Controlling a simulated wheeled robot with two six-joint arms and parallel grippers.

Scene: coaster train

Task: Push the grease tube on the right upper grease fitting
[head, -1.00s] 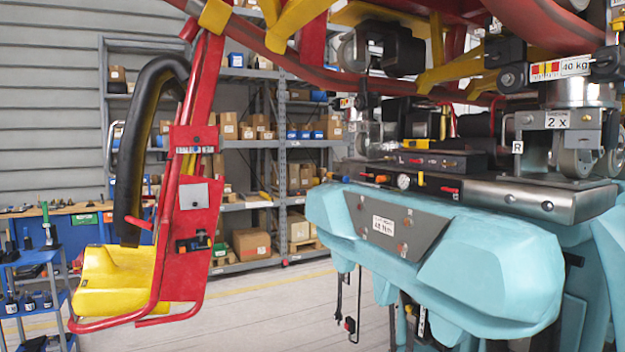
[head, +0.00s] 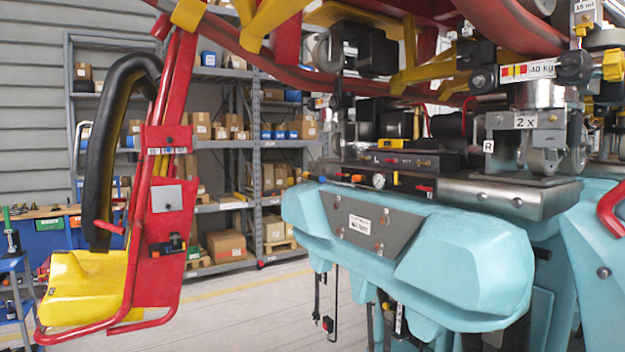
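The coaster train's teal body (head: 465,262) fills the right half of the head view. Above it is a wheel assembly with a pale wheel (head: 545,155) beside a plate marked "2 x" and a small tag marked "R" (head: 488,146). A dark block marked "L" (head: 410,161) with small red and yellow parts and a round gauge (head: 378,181) sit left of the steel plate (head: 510,196). I cannot make out a grease tube or tell which small part is the right upper grease fitting. Neither of my grippers is in view.
A red seat frame with a yellow seat (head: 85,288) and black restraint hangs at the left. Shelves with boxes (head: 228,245) and a blue cart (head: 12,290) stand behind. Red and yellow track (head: 350,80) runs overhead. Pale floor (head: 250,320) is open between seat and teal body.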

